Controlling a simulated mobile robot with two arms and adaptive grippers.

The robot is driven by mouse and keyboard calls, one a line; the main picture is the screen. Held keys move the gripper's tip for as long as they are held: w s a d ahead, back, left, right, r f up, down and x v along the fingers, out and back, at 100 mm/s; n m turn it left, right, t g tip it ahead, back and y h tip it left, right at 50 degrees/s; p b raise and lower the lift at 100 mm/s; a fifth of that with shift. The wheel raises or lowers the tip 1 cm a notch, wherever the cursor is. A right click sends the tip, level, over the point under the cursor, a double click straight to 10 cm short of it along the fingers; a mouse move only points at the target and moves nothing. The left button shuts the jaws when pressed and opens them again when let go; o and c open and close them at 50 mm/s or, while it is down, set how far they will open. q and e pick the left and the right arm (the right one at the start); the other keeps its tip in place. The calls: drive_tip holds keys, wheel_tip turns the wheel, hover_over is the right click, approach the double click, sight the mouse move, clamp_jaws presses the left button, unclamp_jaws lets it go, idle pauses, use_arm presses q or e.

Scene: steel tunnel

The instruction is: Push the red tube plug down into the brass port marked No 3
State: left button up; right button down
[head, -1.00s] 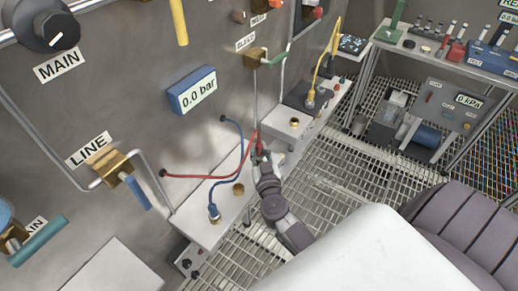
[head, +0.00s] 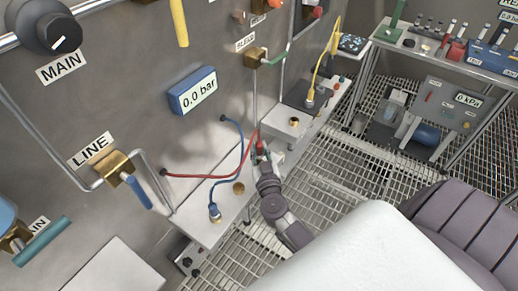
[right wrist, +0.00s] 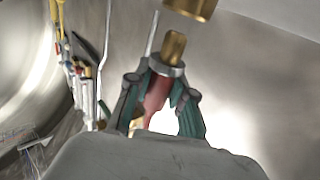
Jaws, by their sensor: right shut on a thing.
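My right gripper (head: 261,155) is shut on the red tube plug (head: 261,145), just above the grey ledge at the wall. In the right wrist view, the green-padded fingers (right wrist: 160,105) hold the plug's red body (right wrist: 157,92); its grey collar and brass tip stick out beyond them. A brass piece (right wrist: 190,7) lies close past the tip, apart from it; I cannot tell which part it is. Open brass ports sit on the ledge at the near side (head: 239,188) and on the farther block (head: 294,121). No port number is readable. My left gripper is not in view.
A red hose (head: 205,176) runs from the wall to the plug. A blue hose ends in a blue plug (head: 214,212) on the ledge. A yellow plug (head: 310,97) sits farther back. The brass bleed valve (head: 256,57) and a thin pipe are above the gripper.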

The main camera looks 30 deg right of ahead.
sight(260, 159)
drive_tip(key=shift+f, duration=0.1)
drive_tip(key=shift+f, duration=0.3)
drive_tip(key=shift+f+b, duration=0.95)
drive_tip(key=shift+f, duration=0.3)
drive_tip(key=c, duration=0.9)
unclamp_jaws()
drive_tip(key=shift+c, duration=0.2)
drive_tip(key=v, duration=1.2)
drive_tip(key=shift+s+a+f, duration=0.1)
